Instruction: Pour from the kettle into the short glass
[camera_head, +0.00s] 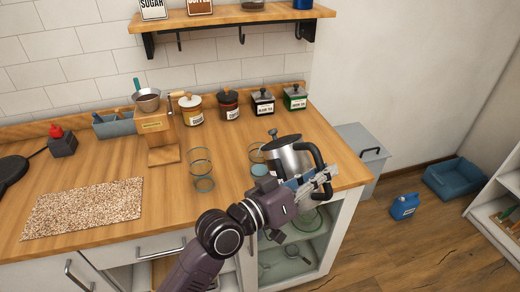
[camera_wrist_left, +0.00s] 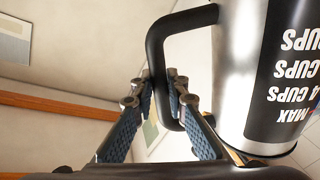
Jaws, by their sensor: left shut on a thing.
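The steel kettle (camera_head: 288,157) with a black handle (camera_head: 321,166) is at the right part of the wooden counter, lid up and looking roughly upright. My left gripper (camera_head: 322,180) is shut on its handle; in the left wrist view the fingers (camera_wrist_left: 160,100) sit on either side of the black handle, beside the kettle's body (camera_wrist_left: 240,75) with its cup markings. A short clear glass (camera_head: 257,151) stands just left of the kettle, partly hidden by it and my arm. A taller clear glass (camera_head: 201,168) stands further left. The kettle's base is hidden by my arm.
Several lidded jars (camera_head: 229,105) and a coffee grinder (camera_head: 157,130) line the back of the counter (camera_head: 110,165). A speckled mat (camera_head: 84,208) lies at left. A shelf (camera_head: 232,17) hangs above. A grey bin (camera_head: 358,145) stands beyond the counter's right end.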

